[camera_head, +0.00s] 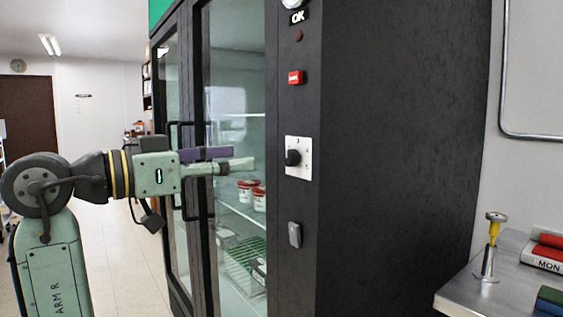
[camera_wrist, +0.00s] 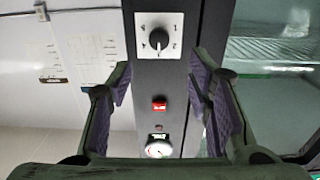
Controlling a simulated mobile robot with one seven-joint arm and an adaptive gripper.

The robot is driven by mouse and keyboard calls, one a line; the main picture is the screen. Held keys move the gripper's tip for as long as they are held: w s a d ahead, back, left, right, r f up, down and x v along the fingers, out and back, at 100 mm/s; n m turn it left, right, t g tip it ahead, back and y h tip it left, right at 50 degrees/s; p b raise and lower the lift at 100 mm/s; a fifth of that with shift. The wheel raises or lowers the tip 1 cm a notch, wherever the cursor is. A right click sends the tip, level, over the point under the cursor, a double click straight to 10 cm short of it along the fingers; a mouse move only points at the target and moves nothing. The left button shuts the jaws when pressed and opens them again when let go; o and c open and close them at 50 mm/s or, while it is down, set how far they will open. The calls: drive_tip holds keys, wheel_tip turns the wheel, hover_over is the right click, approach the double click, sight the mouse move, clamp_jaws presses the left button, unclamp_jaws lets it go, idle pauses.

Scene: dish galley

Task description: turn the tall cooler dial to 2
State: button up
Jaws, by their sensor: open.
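The tall cooler (camera_head: 400,150) is a black cabinet with glass doors. Its dial (camera_head: 293,157) is a black knob on a white square plate on the front post. The dial also shows in the wrist view (camera_wrist: 158,38), at the top, between and beyond the fingers. Small numerals ring the knob. In the wrist view its pale pointer mark appears to face down the picture, toward the red label; the numeral there is not readable. My gripper (camera_head: 243,161) is open and empty, level with the dial and left of it in the head view, apart from it. Its fingers (camera_wrist: 163,72) show purple pads.
On the same post are a red label (camera_head: 295,77), a gauge (camera_wrist: 158,147) and a grey switch (camera_head: 295,234). Door handles (camera_head: 180,165) stand out near my gripper. A steel counter (camera_head: 490,297) with a yellow-topped tool is at right. Floor at left is clear.

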sight(287, 156)
drive_tip(key=p+x, duration=0.2)
drive_tip(key=x, duration=0.8)
drive_tip(key=shift+w+d, duration=0.2)
drive_tip(key=shift+d, duration=0.15)
drive_tip(key=shift+c, duration=0.2)
clamp_jaws()
